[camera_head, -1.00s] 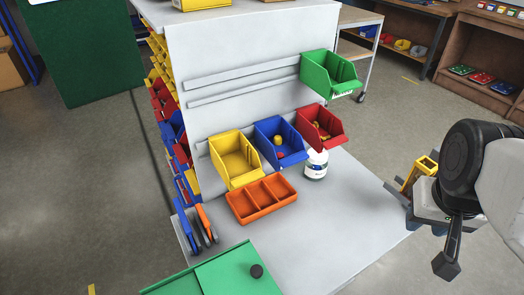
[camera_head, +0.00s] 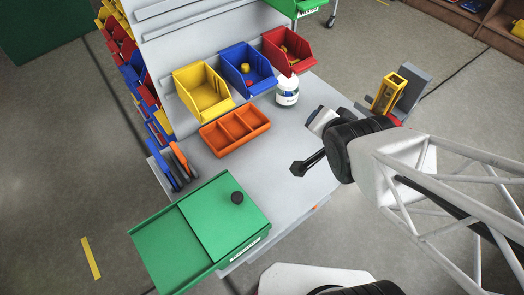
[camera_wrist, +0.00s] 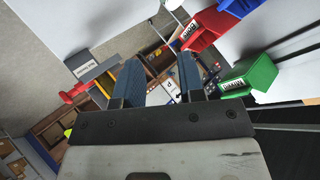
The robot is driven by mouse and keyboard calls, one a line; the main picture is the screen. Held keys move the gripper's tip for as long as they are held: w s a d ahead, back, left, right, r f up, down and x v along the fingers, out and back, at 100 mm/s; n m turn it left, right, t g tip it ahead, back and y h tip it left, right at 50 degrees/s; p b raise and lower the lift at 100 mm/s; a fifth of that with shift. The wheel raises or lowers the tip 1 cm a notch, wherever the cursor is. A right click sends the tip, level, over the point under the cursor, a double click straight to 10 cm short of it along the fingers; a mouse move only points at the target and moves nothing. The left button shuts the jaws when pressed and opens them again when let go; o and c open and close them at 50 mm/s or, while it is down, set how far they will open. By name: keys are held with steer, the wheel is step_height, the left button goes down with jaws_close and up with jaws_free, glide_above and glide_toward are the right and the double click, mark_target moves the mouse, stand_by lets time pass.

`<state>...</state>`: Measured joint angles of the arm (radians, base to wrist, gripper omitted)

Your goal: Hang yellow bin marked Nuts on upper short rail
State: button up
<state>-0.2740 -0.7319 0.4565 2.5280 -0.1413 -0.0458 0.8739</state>
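A yellow bin (camera_head: 202,93) is at the left end of the lower row on the grey panel, open side up and seemingly empty. Its label does not show. Bare rails run higher on the panel; the lower of these (camera_head: 185,23) is the longer visible one, and another (camera_head: 158,8) is cut by the top edge. Which one is the upper short rail I cannot tell. My gripper (camera_wrist: 160,76) shows in the wrist view with its two fingers apart and nothing between them. In the head view my arm's end is right of the bins, well apart from the yellow bin.
Blue bin (camera_head: 247,68) and red bin (camera_head: 288,50) stand right of the yellow one. Below are an orange tray (camera_head: 234,129), white bottle (camera_head: 287,91) and green box (camera_head: 200,232). A yellow-framed item (camera_head: 389,93) stands at right.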

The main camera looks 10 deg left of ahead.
steer(key=s+a+f+m+t+y, duration=0.2)
steer(key=s+a+f+m+y, duration=0.1)
steer(key=s+a+y, duration=0.4)
steer(key=a+f+y, duration=0.1)
steer(key=a+y, duration=0.2)
steer(key=a, duration=0.2)
steer(key=shift+s+a+m+t, duration=0.2)
steer(key=shift+s+m+t, duration=0.2)
steer(key=shift+w+a, duration=0.1)
glide_toward(221, 113)
steer(key=shift+x, duration=1.5)
steer(key=shift+x, duration=3.55)
stand_by(1.0)
